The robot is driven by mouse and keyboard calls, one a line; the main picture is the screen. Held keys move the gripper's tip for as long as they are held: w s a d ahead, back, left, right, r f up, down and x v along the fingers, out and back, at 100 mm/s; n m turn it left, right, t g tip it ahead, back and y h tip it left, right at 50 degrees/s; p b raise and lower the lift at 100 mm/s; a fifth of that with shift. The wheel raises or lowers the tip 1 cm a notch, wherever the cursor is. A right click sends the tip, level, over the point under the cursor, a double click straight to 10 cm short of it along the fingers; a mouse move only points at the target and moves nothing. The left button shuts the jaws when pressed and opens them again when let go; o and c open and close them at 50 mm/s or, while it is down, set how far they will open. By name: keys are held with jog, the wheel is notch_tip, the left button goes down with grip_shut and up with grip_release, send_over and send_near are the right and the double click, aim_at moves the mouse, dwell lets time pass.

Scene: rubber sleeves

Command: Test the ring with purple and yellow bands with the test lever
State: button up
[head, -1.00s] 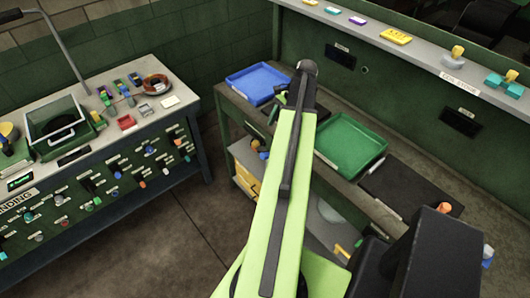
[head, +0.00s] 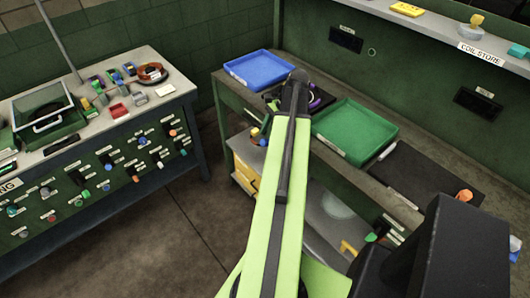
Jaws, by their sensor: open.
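My arm reaches forward to the back bench between the blue and green trays. My gripper (head: 272,104) is a small dark and green shape partly hidden behind the arm's end, low over the bench. A small purple object (head: 316,102) shows just right of the arm; its shape and any yellow band are too small and hidden to tell. I cannot pick out the purple and yellow ring for certain. A tall grey rod (head: 60,40) rises behind the left bench; I cannot tell whether it is the test lever.
A blue tray (head: 258,70) and a green tray (head: 355,131) lie on the back bench. A black mat (head: 418,172) lies right of them. The left bench (head: 165,97) holds a green box (head: 48,128), a copper coil (head: 150,72) and several coloured parts. A "COIL STORE" shelf (head: 440,40) runs above.

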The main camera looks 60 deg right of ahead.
aim_at(265, 143)
jog(key=b+x, duration=0.3)
jog(key=x, duration=0.1)
jog(key=shift+a+f, duration=0.1)
jog(key=shift+f, duration=0.25)
jog(key=shift+r, duration=0.1)
grip_shut()
dwell(0.9)
